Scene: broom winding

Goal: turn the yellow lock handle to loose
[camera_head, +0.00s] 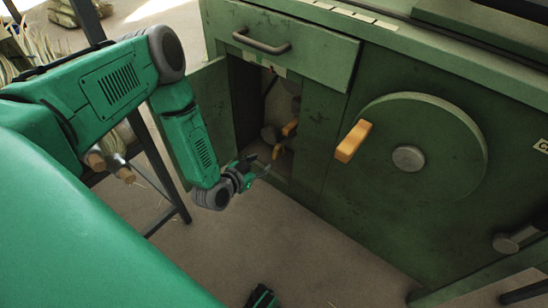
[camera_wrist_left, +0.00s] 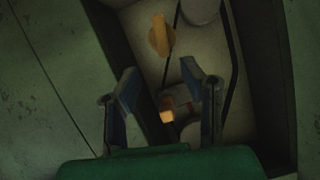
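Two yellow-orange handles show inside the open cabinet compartment in the head view, an upper one (camera_head: 290,128) and a lower one (camera_head: 277,151). Which one is the lock handle I cannot tell. The left wrist view also shows two yellow pieces, one higher up (camera_wrist_left: 161,37) and one lower (camera_wrist_left: 167,116) that appears between the fingertips. My left gripper (camera_head: 257,170) is at the compartment opening. Its fingers (camera_wrist_left: 168,85) are apart, with no visible grip on anything. Part of what looks like my right gripper (camera_head: 262,297) shows at the bottom edge, mostly cut off.
The green cabinet has a drawer (camera_head: 290,42) above the compartment and an open door (camera_head: 205,115) beside my left forearm. A large green wheel (camera_head: 455,135) with an orange crank handle (camera_head: 353,141) is to the right. The floor (camera_head: 300,235) in front is clear.

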